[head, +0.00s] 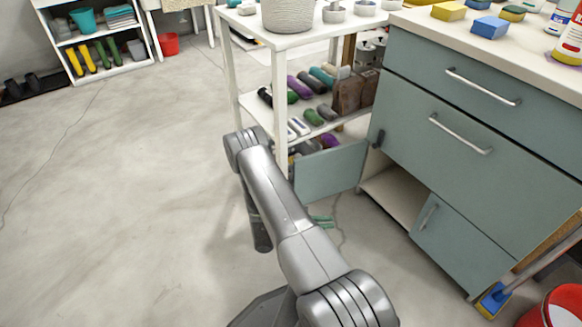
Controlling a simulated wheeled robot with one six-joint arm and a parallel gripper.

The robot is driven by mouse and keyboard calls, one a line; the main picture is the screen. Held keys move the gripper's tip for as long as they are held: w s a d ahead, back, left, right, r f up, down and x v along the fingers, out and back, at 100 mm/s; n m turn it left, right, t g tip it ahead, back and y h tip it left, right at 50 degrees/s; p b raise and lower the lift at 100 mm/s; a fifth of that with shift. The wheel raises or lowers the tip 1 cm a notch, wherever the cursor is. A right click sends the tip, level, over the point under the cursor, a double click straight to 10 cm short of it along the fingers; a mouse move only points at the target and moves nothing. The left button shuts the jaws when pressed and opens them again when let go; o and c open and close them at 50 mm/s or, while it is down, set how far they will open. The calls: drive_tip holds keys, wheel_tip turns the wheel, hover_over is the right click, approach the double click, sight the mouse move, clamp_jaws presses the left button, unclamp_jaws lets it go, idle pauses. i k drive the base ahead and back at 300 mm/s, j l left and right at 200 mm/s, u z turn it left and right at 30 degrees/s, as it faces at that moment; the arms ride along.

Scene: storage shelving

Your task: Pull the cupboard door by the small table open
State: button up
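The cupboard (480,175) is blue-green, with a light top, and stands at the right. Its low door (325,173) at the left end stands swung out wide, beside the small white table (236,78). The compartment (397,193) behind that door shows open and looks empty. The other low door (455,237), with a small handle, looks shut. My arm crosses the middle and hides the hand. Short green strips show low, just right of the arm. I cannot tell whether they are my fingertips. Whether the gripper touches the door is hidden.
The white table has shelves with several rolled items and shoes, and a woven pot (288,14) on top. A red bucket (556,308) and a blue-yellow brush (492,300) stand at the lower right. The floor at the left is clear. A white shelf (98,72) stands far left.

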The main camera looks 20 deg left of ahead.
sight(319, 176)
drive_tip(key=j+z, duration=0.2)
drive_tip(key=j, duration=0.35)
drive_tip(key=j+z, duration=0.2)
drive_tip(key=j, duration=0.3)
drive_tip(key=j+z, duration=0.15)
drive_tip(key=j, duration=0.4)
drive_tip(key=k+j+z, duration=0.2)
drive_tip(key=j, duration=0.3)
drive_tip(key=j+z, duration=0.2)
drive_tip(key=j, duration=0.35)
drive_tip(key=i+j+z, duration=0.1)
drive_tip(key=j, duration=0.3)
drive_tip(key=i+j+z, duration=0.15)
drive_tip(key=j, duration=0.25)
drive_tip(key=i+l, duration=0.05)
